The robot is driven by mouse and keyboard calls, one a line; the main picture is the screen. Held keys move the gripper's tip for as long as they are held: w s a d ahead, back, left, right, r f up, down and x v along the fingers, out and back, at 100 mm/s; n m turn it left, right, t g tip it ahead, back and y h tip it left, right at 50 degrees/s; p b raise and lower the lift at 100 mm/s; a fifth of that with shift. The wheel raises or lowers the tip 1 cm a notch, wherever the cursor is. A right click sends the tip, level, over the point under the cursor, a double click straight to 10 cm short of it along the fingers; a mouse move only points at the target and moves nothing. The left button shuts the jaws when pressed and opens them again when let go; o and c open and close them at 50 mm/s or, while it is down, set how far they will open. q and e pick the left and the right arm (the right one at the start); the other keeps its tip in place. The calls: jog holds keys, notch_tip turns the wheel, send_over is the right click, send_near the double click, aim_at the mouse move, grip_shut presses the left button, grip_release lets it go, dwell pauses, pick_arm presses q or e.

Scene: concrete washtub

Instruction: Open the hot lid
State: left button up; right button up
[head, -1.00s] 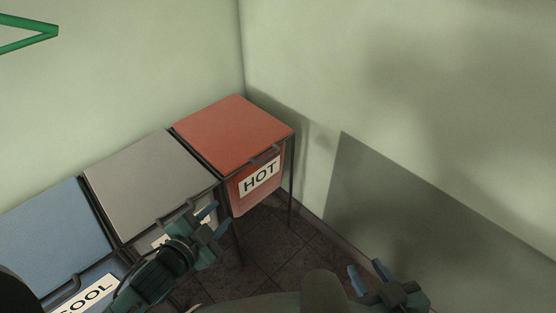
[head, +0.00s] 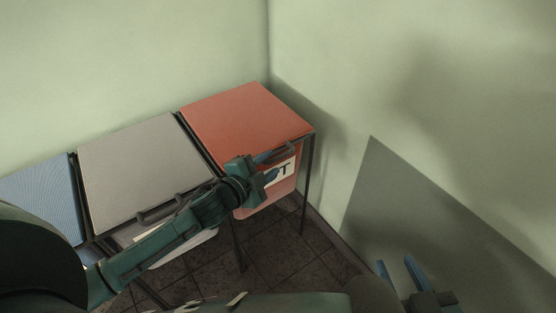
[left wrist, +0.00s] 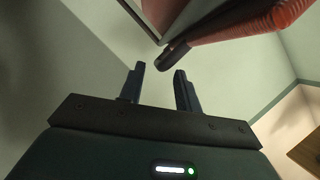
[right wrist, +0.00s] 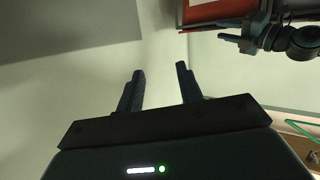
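The hot lid (head: 245,122) is a flat red-orange cover, shut on the rightmost bin, with a dark bar handle (head: 277,153) along its front edge. A white label (head: 284,172) on the bin front is partly hidden by my left gripper. My left gripper (head: 268,164) is in front of the bin, just below and beside the handle. In the left wrist view its fingers (left wrist: 158,85) are apart and empty, with the dark handle end (left wrist: 172,56) just beyond them. My right gripper (head: 396,272) is open and empty at the lower right, away from the bin; its spread fingers show in the right wrist view (right wrist: 160,88).
A grey lid (head: 140,165) and a blue lid (head: 40,190) are shut on the bins to the left. Dark metal legs (head: 307,185) support the bins. A green wall stands behind and to the right. Tiled floor (head: 285,240) is clear in front.

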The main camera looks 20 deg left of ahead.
aim_at(274, 160)
pick_arm(q)
jog(key=shift+b+x, duration=0.4)
jog(key=shift+x, duration=1.9)
grip_shut()
